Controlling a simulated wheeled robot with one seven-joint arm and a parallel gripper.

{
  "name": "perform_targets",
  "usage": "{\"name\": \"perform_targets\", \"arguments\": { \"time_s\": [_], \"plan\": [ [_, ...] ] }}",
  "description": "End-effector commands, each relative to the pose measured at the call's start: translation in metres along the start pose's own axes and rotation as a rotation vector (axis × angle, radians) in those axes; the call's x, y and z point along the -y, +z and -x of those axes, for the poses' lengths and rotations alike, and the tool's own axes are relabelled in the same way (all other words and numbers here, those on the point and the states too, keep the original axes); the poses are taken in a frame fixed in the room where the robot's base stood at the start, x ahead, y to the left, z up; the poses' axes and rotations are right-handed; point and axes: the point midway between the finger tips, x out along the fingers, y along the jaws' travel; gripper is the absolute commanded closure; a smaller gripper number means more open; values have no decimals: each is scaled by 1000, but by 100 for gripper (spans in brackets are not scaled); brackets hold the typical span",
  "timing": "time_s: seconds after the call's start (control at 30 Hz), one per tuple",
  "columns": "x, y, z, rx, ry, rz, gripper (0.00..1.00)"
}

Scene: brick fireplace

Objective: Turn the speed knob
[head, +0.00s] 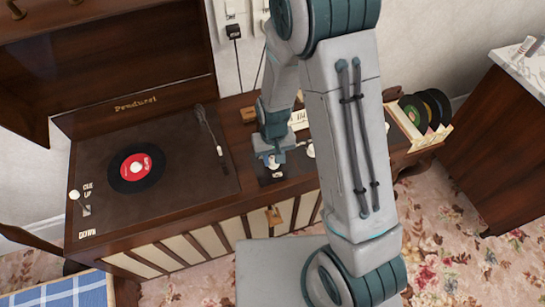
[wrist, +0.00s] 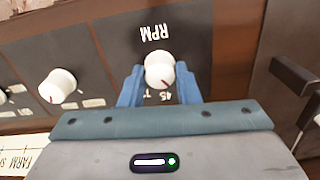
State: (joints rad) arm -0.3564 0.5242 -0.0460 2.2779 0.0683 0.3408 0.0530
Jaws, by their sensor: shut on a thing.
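The speed knob (wrist: 158,62) is a round white knob on the dark control panel, under the label RPM, which appears upside down in the wrist view. In the head view my gripper (head: 271,160) is down at the panel right of the turntable, and the knob is mostly hidden there.
A second white knob (wrist: 57,85) sits to the left in the wrist view. A turntable with a black record (head: 137,168) and a tonearm (head: 210,133) lies left of my gripper. A rack of records (head: 427,132) stands at the cabinet's right end.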

Motion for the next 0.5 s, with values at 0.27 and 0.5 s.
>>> {"name": "perform_targets", "arguments": {
  "time_s": [0.27,0.5],
  "plan": [
    [1,0,0,-1,-1,-235,94],
    [0,0,1,-1,-1,-416,94]
  ]
}}
